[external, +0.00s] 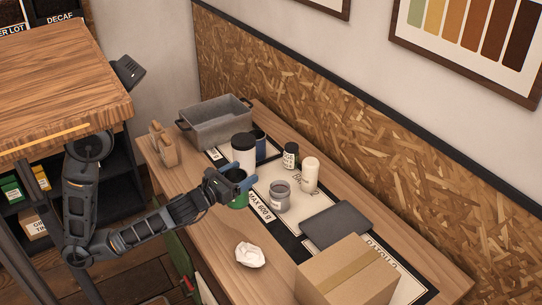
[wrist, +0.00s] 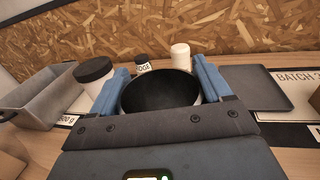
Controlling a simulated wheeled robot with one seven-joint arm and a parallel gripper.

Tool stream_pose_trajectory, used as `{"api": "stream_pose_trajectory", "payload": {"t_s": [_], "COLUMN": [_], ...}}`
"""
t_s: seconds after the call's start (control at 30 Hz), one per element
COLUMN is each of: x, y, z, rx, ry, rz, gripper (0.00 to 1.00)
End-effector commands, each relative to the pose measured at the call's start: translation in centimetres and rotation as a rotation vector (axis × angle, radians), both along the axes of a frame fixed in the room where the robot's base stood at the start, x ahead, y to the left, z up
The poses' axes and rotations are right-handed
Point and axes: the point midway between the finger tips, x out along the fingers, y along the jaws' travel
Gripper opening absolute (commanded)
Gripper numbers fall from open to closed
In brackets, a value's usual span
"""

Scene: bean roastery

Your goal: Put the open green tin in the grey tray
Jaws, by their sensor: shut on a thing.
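The open green tin (external: 239,202) is between the blue fingers of my gripper (external: 241,176), over the middle of the bench. In the wrist view its round dark mouth (wrist: 160,92) faces up between the fingers (wrist: 159,70), and my gripper is shut on it. I cannot tell whether its base touches the bench. A flat, shallow dark grey tray (external: 337,225) lies empty on the bench to the right; it also shows at the right in the wrist view (wrist: 255,86).
A deep grey tub with handles (external: 216,128) stands at the back left. A cardboard box (external: 345,280) borders the flat tray; crumpled paper (external: 250,256) lies in front.

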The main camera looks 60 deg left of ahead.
Motion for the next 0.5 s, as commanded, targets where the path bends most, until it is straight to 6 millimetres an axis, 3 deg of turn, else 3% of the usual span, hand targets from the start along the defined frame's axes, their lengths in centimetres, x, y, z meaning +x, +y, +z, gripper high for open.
{"api": "stream_pose_trajectory", "payload": {"t_s": [0.13,0.27,0.5], "x": [0.1,1.9,7.3], "y": [-1.5,-3.9,-11.8], "z": [0.5,0.2,-0.2], "rx": [-0.002,-0.005,-0.009], "ry": [-0.002,-0.004,-0.006], "rz": [-0.013,-0.051,-0.169], "gripper": [0.3,0.3,0.3]}}
